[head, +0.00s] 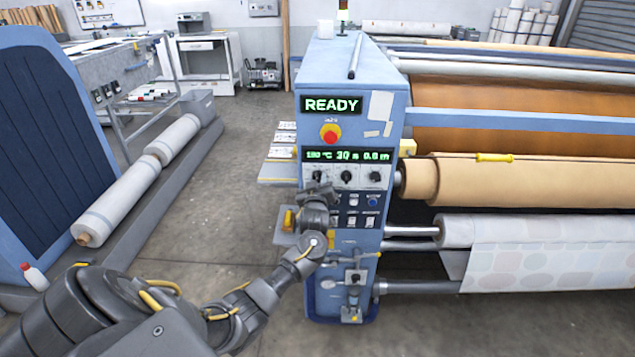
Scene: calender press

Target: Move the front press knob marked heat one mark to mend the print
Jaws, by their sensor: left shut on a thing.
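The blue press cabinet (393,120) stands in the middle of the head view. Its upper screen (331,105) reads READY. The lower display (347,155) appears to read 180 °C, 30 s and 0.0 m. Below it is a row of three dark knobs: a left knob (318,175) under the °C figure, a middle knob (346,177) and a right knob (375,177). Their labels are too small to read. My left gripper (318,187) is at the left knob, shut on it, and partly covers it. The print (550,265) hangs at the right, pale with faint round shapes. My right gripper is not in view.
A red stop button (330,133) sits between the two screens. Smaller buttons (372,201) lie below the knobs, close to my left gripper. A brown roll (530,182) and other rollers extend right. Grey floor (200,225) is open left of the cabinet.

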